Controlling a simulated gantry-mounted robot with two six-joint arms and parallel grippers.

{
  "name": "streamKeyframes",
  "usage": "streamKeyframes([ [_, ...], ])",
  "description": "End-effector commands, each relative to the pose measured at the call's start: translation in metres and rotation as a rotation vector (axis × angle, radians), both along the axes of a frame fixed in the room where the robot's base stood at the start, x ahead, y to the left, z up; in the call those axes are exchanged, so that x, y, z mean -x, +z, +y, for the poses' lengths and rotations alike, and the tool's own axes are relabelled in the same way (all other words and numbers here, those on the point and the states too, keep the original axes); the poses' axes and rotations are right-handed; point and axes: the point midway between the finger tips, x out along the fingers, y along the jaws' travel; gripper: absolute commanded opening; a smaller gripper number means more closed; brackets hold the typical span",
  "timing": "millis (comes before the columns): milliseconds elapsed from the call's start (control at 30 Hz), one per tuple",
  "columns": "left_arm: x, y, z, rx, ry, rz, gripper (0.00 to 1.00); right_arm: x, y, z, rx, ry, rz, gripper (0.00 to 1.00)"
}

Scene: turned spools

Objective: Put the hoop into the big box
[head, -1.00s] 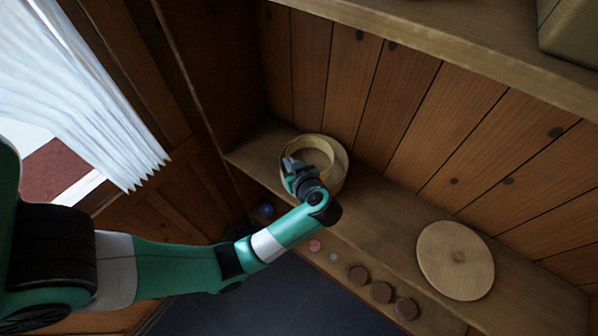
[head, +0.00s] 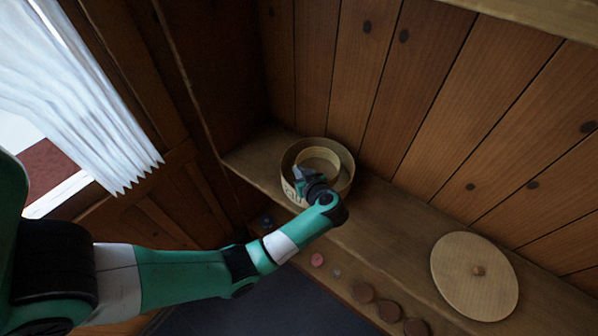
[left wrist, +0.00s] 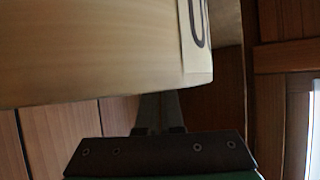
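The big box (head: 347,183) is a round, open-topped pale wood box with dark lettering on its side, on the shelf near the corner. The hoop (head: 333,154), a pale wood ring, shows within the box's rim. My left gripper (head: 302,178) reaches over the box's near rim, its fingers close together at the hoop's near-left side, seemingly shut on its wall. In the left wrist view, the box's wall (left wrist: 90,50) fills the upper left and hides the fingertips (left wrist: 158,105) and the hoop. My right gripper is out of view.
A round wooden lid with a knob (head: 468,288) lies on the shelf (head: 385,222) to the right. Several small round pieces, including a pink one (head: 317,259) and a brown one (head: 363,292), sit along the front. Plank walls stand behind and left.

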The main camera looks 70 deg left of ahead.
Motion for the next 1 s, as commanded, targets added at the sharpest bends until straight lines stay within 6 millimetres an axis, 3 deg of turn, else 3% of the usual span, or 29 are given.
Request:
streamKeyframes([
  [467, 0.0, -0.012, 0.0, 0.0, 0.0, 0.0, 0.0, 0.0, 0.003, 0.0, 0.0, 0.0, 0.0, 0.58],
  [500, 0.0, -0.012, 0.0, 0.0, 0.0, 0.0, 0.1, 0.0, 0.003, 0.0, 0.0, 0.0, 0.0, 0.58],
  [633, 0.0, -0.012, 0.0, 0.0, 0.0, 0.0, 0.34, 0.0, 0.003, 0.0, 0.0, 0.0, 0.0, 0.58],
  [1000, 0.0, -0.008, 0.0, 0.0, 0.0, -0.001, 0.36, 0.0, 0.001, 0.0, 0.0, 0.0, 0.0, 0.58],
])
